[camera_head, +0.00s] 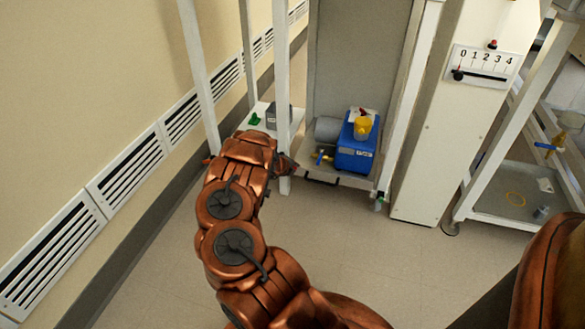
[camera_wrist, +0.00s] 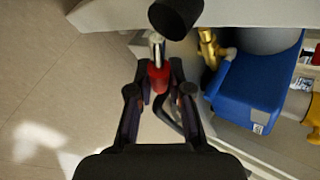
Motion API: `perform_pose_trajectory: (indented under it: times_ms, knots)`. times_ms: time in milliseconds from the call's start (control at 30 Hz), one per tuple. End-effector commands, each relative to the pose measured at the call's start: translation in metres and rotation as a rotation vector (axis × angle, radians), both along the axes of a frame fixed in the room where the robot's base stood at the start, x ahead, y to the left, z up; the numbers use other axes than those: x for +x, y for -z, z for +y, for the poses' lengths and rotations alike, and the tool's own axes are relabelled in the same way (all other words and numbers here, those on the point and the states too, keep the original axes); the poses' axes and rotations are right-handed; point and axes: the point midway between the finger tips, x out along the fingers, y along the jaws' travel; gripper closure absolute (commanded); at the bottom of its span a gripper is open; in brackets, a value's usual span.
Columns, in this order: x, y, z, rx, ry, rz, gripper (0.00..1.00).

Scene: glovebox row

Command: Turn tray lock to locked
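A red-ended lever with a silver shaft (camera_wrist: 157,45) shows in the wrist view, close to a dark cylinder (camera_wrist: 176,14). I take it for the tray lock handle, but no lock marking is visible. My gripper (camera_wrist: 160,72) has one finger on each side of the red end. I cannot tell whether the fingers press on it. In the head view my gripper (camera_head: 284,165) is at the left front of the low tray (camera_head: 345,181). My wrist and the small picture size hide the lock there, so its setting cannot be read.
White frame posts (camera_head: 281,80) rise close by. A panel numbered 0 to 4 (camera_head: 482,66) is at the right. Open floor (camera_head: 390,265) lies in front.

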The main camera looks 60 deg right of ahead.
Motion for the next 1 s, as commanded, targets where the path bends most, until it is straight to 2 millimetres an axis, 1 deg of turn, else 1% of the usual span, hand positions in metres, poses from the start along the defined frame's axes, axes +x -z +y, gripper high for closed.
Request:
perform_pose_trajectory:
  times_ms: [33,200,633,1000]
  knots:
    - [0.000,0.000,0.000,0.000,0.000,0.000,0.74]
    - [0.000,0.000,0.000,-0.001,0.000,0.000,0.57]
    - [0.002,-0.004,0.004,-0.002,-0.002,0.000,0.57]
    - [0.002,-0.024,0.025,0.000,-0.002,-0.005,0.57]
